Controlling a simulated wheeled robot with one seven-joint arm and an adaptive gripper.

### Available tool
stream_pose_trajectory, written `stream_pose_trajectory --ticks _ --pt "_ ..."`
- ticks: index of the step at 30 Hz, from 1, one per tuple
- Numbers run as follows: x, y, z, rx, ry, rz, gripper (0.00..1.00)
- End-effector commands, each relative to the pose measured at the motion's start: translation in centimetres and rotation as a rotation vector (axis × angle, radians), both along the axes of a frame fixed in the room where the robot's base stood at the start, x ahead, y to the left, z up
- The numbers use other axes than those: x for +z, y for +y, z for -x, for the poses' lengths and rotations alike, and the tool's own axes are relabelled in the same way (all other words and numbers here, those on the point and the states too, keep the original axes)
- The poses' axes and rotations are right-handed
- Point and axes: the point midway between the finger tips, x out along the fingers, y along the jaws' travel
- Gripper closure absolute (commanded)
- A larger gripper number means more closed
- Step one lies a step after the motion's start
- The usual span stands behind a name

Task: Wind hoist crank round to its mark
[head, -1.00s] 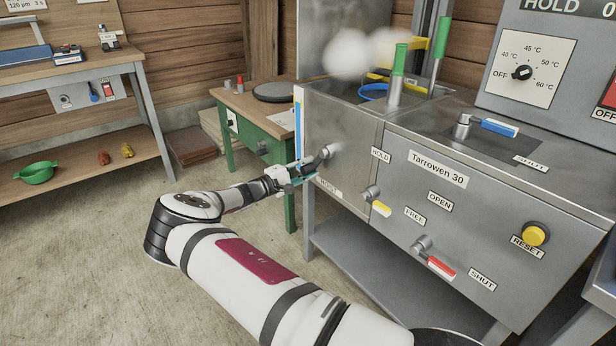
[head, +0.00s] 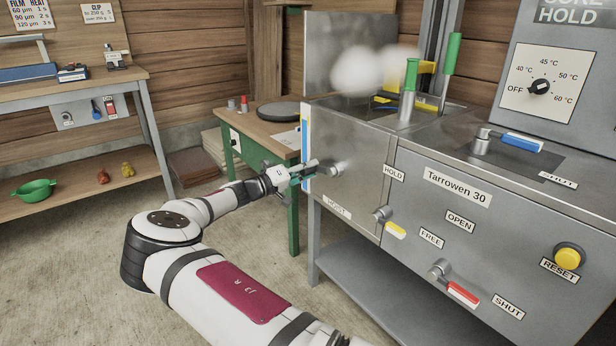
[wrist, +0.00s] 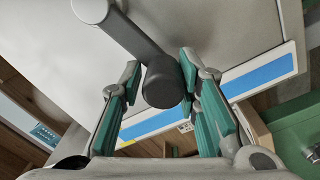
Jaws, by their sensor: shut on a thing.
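The hoist crank (head: 334,168) is a grey metal crank on the left part of the steel machine front, above the HOIST label (head: 336,209). Its arm points left from the hub. In the wrist view its dark round handle (wrist: 163,84) sits between my teal finger pads, with the crank arm running to the upper left. My gripper (head: 300,174) is shut on this handle; it also shows in the wrist view (wrist: 165,100). I cannot make out a mark for the crank. A blue-and-white strip (head: 305,145) runs up the panel's left edge, close to my gripper.
Right of the crank are a yellow-tipped lever (head: 395,229), a red-tipped lever (head: 462,292) and a yellow RESET button (head: 567,258). A green table (head: 262,140) stands close behind my gripper. Open floor lies left, before a wooden workbench (head: 75,85).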

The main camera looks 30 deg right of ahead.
Motion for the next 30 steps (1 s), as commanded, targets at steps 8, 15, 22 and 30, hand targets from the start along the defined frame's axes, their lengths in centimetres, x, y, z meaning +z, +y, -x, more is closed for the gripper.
stream_pose_trajectory --ticks 8,15,22,30 --pt "-0.31 -0.35 0.29 -0.009 -0.046 -0.013 1.00" --pt "-0.31 -0.34 0.27 -0.007 -0.048 -0.014 1.00" --pt "-0.27 -0.32 0.24 -0.007 -0.047 -0.013 0.54" --pt "0.05 -0.04 0.05 -0.002 -0.047 -0.009 0.54"
